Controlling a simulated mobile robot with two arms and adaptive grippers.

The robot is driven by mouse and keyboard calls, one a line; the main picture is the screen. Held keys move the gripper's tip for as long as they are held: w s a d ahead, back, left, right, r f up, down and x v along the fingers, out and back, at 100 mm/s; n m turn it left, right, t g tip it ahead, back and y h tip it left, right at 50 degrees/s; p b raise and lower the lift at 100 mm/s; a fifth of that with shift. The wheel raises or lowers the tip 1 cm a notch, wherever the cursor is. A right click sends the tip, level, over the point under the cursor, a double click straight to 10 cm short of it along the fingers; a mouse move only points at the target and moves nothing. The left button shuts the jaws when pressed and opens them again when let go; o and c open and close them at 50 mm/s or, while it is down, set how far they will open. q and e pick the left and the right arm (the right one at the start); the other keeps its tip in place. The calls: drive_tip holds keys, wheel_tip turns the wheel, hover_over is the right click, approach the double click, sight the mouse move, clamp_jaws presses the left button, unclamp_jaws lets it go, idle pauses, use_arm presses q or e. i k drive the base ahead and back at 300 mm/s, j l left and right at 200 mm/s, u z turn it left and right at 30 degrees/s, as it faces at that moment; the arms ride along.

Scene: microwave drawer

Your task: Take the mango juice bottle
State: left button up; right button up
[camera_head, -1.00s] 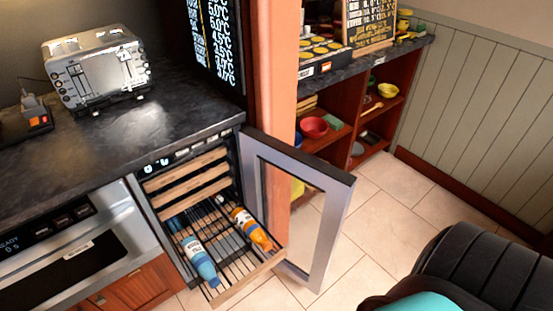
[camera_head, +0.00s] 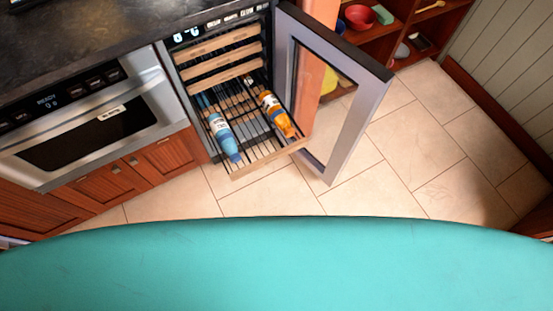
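An orange bottle (camera_head: 281,118), which looks like the mango juice bottle, lies on the pulled-out wire rack (camera_head: 252,158) of the open cooler. Its label is too small to read. A blue bottle (camera_head: 226,142) with a white label lies on the same rack, to its left. The two bottles are apart. Neither of my grippers is in view.
The cooler's glass door (camera_head: 335,100) stands open to the right of the rack. Wooden-fronted racks (camera_head: 218,62) sit above it. A steel oven (camera_head: 85,120) is at left. Tiled floor (camera_head: 400,165) is clear at right. Shelves with a red bowl (camera_head: 359,17) stand behind.

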sight(280, 119)
drive_tip(key=j, duration=0.5)
drive_tip(key=i+j+u, duration=0.1)
drive_tip(key=j, duration=0.45)
drive_tip(key=i+j, duration=0.1)
drive_tip(key=j, duration=0.4)
drive_tip(key=u, duration=0.05)
